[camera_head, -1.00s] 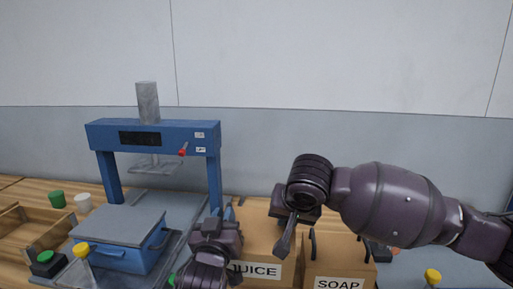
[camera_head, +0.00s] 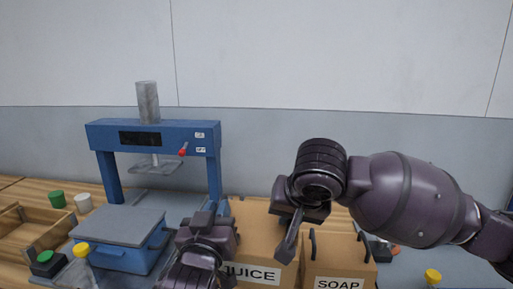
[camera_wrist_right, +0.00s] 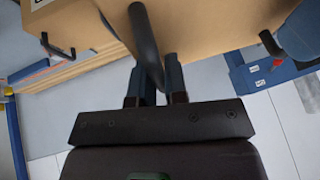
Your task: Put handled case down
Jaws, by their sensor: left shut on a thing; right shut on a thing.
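The handled case appears to be the cardboard JUICE box (camera_head: 262,250), at bottom centre in the head view. My right gripper (camera_head: 296,214) is shut on the dark handle (camera_head: 287,240) at its right side. In the right wrist view the fingers (camera_wrist_right: 158,86) close around the dark bar (camera_wrist_right: 145,40) beside the cardboard (camera_wrist_right: 205,25). My left gripper (camera_head: 208,224) is shut at the box's left side; its fingertips and that handle are hidden. The box's underside is out of view, so I cannot tell whether it rests on anything.
The SOAP box (camera_head: 335,262) with two dark handles stands close on the right. A blue lidded box (camera_head: 125,250) sits left, in front of the blue press (camera_head: 150,135). A wooden tray (camera_head: 30,235), cups and a green button (camera_head: 45,257) are further left.

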